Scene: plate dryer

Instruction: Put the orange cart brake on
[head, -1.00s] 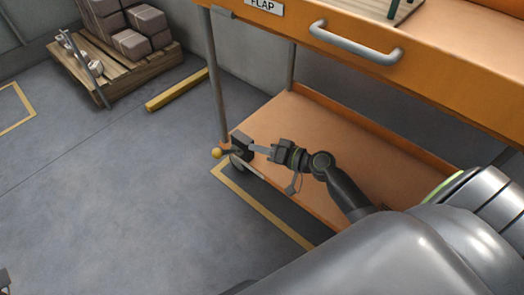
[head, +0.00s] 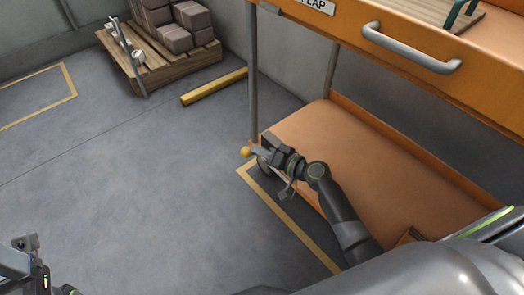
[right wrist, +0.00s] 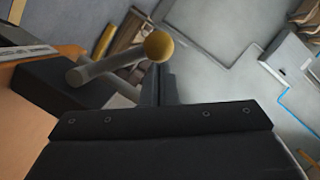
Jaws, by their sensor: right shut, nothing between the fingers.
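The orange cart (head: 345,150) stands at the right of the head view, with a lower shelf and a grey handle. In the right wrist view the knob (right wrist: 159,46) sits on a grey lever (right wrist: 108,66) that comes from the left. My right gripper (head: 260,150) is shut and empty, close beside the lever. Its fingers (right wrist: 163,82) lie just below the knob in the wrist view; I cannot tell whether they touch it. Part of my left gripper (head: 27,250) shows at the lower left; its jaws are unclear.
A wooden pallet (head: 160,72) with several boxes (head: 187,20) stands by the back wall. A yellow bar (head: 214,86) lies on the floor near it. A cart leg (head: 252,75) rises just behind the knob. The floor at the left is clear.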

